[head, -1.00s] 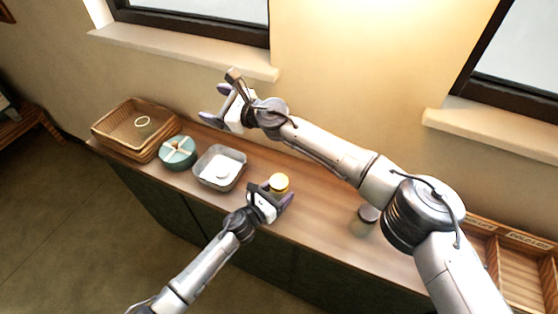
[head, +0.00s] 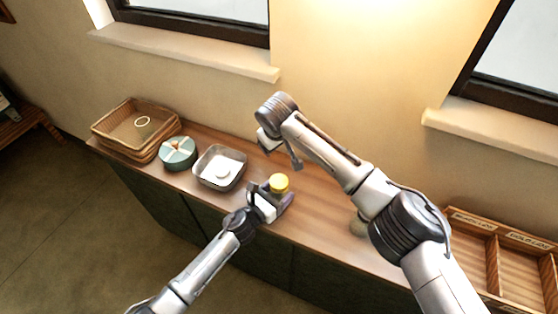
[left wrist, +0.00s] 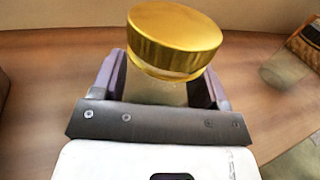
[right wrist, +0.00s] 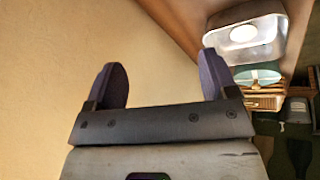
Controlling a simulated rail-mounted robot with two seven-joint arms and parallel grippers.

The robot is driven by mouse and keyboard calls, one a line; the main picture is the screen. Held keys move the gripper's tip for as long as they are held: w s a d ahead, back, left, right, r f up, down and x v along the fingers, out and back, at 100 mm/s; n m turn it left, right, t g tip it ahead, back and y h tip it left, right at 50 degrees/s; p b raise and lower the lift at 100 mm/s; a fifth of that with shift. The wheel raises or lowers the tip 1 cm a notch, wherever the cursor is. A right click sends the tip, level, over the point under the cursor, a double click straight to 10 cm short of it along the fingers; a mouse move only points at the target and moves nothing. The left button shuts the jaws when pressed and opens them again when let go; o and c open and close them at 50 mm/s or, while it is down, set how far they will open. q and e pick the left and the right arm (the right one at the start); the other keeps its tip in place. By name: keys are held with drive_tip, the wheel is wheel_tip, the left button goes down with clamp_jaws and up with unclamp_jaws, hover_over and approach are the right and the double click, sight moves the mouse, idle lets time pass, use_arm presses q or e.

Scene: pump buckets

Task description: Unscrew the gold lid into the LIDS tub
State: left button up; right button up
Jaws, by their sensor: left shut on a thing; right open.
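My left gripper (head: 277,203) is shut on a clear jar with a gold lid (head: 280,183) over the wooden counter. In the left wrist view the gold lid (left wrist: 175,40) is on top of the jar (left wrist: 155,85), between the purple fingers. The lid looks slightly tilted; I cannot tell how tightly it sits. My right gripper (right wrist: 162,68) is open and empty, near the wall behind the jar, partly hidden by its own wrist in the head view. A grey tub (head: 209,183) stands left of the jar with a white lid (head: 222,174) inside. No label on it is readable.
Left of the tub are a round teal divided container (head: 177,151) and wicker baskets (head: 108,146). Another jar (head: 358,228) stands to the right, partly hidden by my right arm. A wooden divided tray (head: 478,240) is at the far right. The wall stands close behind.

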sight(279, 181)
drive_tip(key=s+m+g, duration=0.1)
drive_tip(key=s+g, duration=0.1)
drive_tip(key=s, duration=0.1)
drive_tip(key=s+f+m+g, duration=0.1)
drive_tip(key=s+m+g, duration=0.1)
drive_tip(key=s, duration=0.1)
drive_tip(key=shift+d+f, duration=0.1)
drive_tip(key=shift+f, duration=0.05)
drive_tip(key=shift+s+f+m+g, duration=0.1)
drive_tip(key=shift+f+m+g, duration=0.2)
drive_tip(key=shift+f, duration=3.6)
drive_tip(key=c, duration=0.9)
drive_tip(key=n, duration=0.3)
drive_tip(key=shift+c, duration=0.2)
drive_tip(key=shift+d, duration=0.1)
drive_tip(key=shift+r, duration=0.35)
drive_tip(key=shift+r, duration=0.8)
